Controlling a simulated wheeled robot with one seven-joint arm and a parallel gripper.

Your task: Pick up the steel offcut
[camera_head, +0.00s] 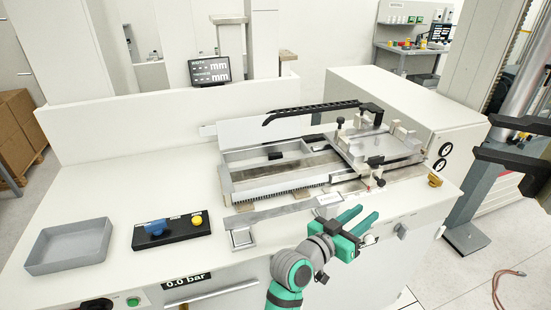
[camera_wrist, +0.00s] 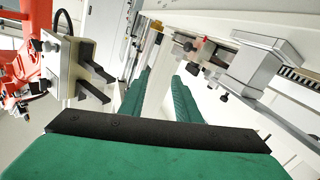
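My gripper (camera_head: 367,213) is at the front right edge of the white bench, in front of the metal fixture. Its two green fingers are apart with nothing between them; the gap also shows in the wrist view (camera_wrist: 161,78). A long flat steel-coloured strip (camera_head: 270,212) lies along the front of the fixture, to the left of my gripper. A small square metal piece (camera_head: 241,238) is by its left end. I cannot tell for certain which metal piece is the steel offcut.
The metal fixture (camera_head: 240,157) with clamps fills the bench's middle right. A grey tray (camera_head: 68,246) and a black button panel (camera_head: 171,231) are at the left. A testing machine with black jaws (camera_head: 510,157) stands at the right. Bench space behind the tray is clear.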

